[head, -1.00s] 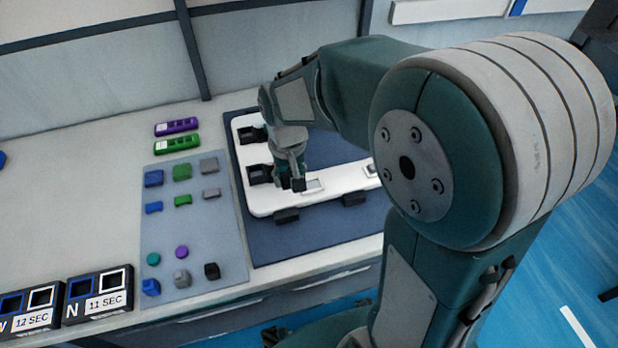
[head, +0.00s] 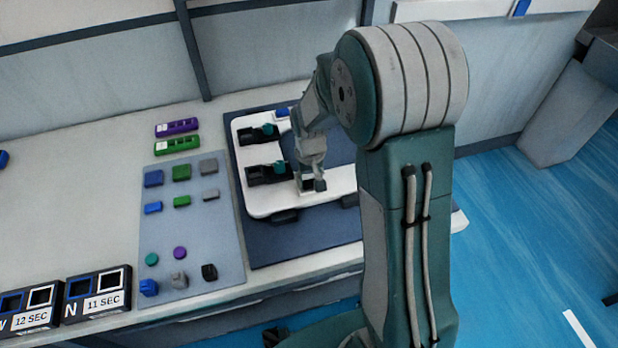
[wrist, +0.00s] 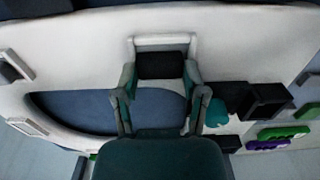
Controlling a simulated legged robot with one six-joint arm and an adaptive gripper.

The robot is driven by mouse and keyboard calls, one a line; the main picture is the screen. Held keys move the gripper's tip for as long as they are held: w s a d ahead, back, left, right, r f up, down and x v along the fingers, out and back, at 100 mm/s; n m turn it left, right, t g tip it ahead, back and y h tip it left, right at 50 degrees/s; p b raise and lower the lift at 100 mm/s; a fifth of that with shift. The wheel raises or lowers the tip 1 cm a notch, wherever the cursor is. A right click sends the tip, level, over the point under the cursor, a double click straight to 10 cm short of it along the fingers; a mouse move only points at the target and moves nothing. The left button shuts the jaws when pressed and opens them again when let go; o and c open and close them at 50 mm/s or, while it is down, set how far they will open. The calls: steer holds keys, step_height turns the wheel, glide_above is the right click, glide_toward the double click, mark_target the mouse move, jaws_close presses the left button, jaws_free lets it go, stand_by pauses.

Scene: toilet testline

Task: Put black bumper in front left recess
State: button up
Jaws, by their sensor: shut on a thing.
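My gripper (wrist: 160,92) is shut on the black bumper (wrist: 162,65), a small dark block between its fingertips. In the wrist view the bumper is at a pale-rimmed recess (wrist: 165,40) in the white board and covers most of it. I cannot tell whether it is seated inside or just above. In the head view my gripper (head: 312,183) points down at the front left part of the white toilet-shaped board (head: 262,208). A second, uncovered recess (wrist: 27,126) shows at the left of the wrist view.
Black fixtures with teal knobs (head: 268,173) stand close left of my gripper. A grey-blue mat (head: 215,235) with several coloured blocks lies further left, with purple (head: 177,127) and green (head: 177,145) bars behind it. Labelled boxes (head: 97,293) stand at the front left.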

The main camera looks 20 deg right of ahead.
mark_target(308, 181)
steer(key=o, duration=0.8)
steer(key=shift+a, duration=0.15)
steer(key=shift+a, duration=0.15)
steer(key=shift+r, duration=0.15)
steer(key=shift+r, duration=0.35)
step_height(308, 181, up, 10)
steer(key=s+r+t, duration=0.2)
steer(key=s+r, duration=0.2)
steer(key=s, duration=0.3)
steer(key=s+r+t, duration=0.1)
steer(key=s+r, duration=0.3)
steer(key=s, duration=0.3)
steer(key=s+r+t, duration=0.2)
steer(key=s+r, duration=0.1)
steer(key=s, duration=0.4)
steer(key=shift+r+t, duration=0.3)
steer(key=shift+r, duration=0.1)
